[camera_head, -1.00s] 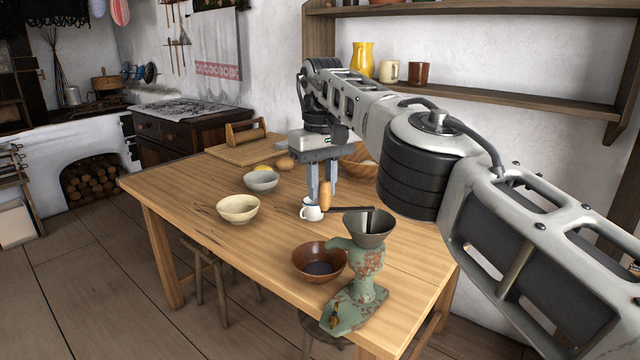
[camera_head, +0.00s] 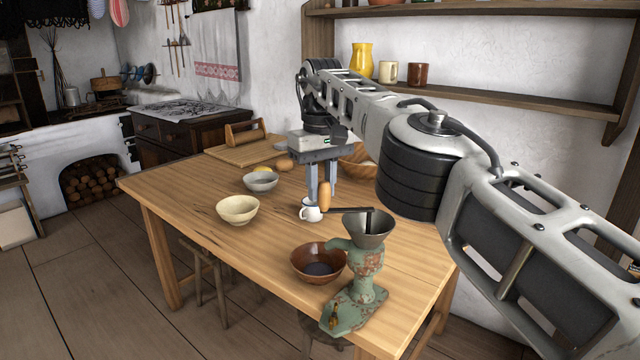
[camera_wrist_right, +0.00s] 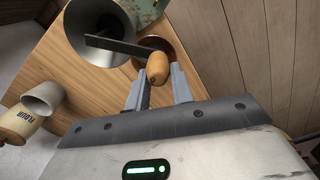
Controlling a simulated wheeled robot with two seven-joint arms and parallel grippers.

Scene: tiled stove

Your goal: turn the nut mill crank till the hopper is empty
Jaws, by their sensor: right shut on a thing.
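The green, worn nut mill (camera_head: 362,275) stands at the near corner of the table, with a grey funnel hopper (camera_head: 371,234) on top. Its dark crank arm (camera_head: 350,210) runs left over the hopper to an upright wooden handle (camera_head: 324,197). My right gripper (camera_head: 323,190) is shut on that handle from above. In the right wrist view the handle (camera_wrist_right: 157,68) sits between the fingertips, and the crank bar crosses the hopper (camera_wrist_right: 92,28). I cannot make out the hopper's contents. A brown bowl (camera_head: 312,252) stands left of the mill, with something dark in it. My left gripper is not in view.
A white mug (camera_head: 311,213) stands close to the handle. A cream bowl (camera_head: 238,209) and a grey bowl (camera_head: 260,181) stand farther left. The wrist view shows a flour container (camera_wrist_right: 17,122) and a grey cup (camera_wrist_right: 42,97). The table's left front is clear.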

